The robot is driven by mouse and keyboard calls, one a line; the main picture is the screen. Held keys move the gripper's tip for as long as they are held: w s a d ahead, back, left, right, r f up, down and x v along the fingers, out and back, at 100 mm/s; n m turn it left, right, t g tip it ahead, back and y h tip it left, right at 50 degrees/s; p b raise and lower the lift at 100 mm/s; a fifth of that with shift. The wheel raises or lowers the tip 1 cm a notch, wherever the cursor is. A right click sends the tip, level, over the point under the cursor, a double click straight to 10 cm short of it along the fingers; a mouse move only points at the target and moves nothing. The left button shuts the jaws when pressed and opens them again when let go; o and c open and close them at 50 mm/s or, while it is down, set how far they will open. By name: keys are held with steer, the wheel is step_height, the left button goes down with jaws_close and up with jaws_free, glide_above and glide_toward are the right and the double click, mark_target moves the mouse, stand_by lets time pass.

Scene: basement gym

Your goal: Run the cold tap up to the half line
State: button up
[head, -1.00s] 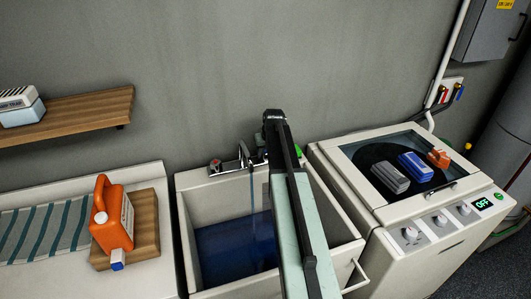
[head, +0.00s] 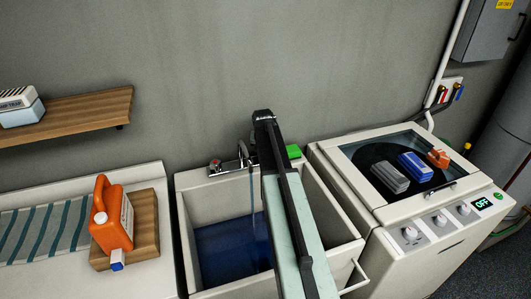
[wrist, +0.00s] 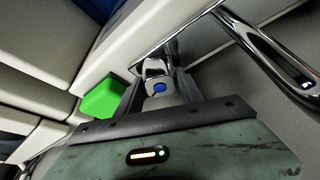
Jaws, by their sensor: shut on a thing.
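The cold tap knob (wrist: 154,68) is chrome with a blue dot and sits between the fingers of my gripper (wrist: 152,82) in the wrist view. My gripper is shut on it. In the head view my arm hides the knob and the fingertips. The curved chrome spout (head: 243,152) stands at the back of the sink (head: 186,220), and a thin stream (head: 253,190) falls from it. Dark blue water (head: 225,250) lies in the left basin. The arm covers part of it, and I cannot make out a half line. The red-marked hot tap (head: 215,164) is left of the spout.
A green block (head: 294,151) sits on the sink's back rim, right of my arm. A washing machine (head: 440,245) stands to the right. An orange jug (head: 112,220) rests on a wooden board (head: 147,225) on the left. A wooden shelf (head: 85,115) is on the wall.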

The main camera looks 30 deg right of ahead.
steer(key=o, duration=1.4)
steer(key=p+v, duration=0.7)
steer(key=v, duration=0.1)
steer(key=shift+f, duration=0.1)
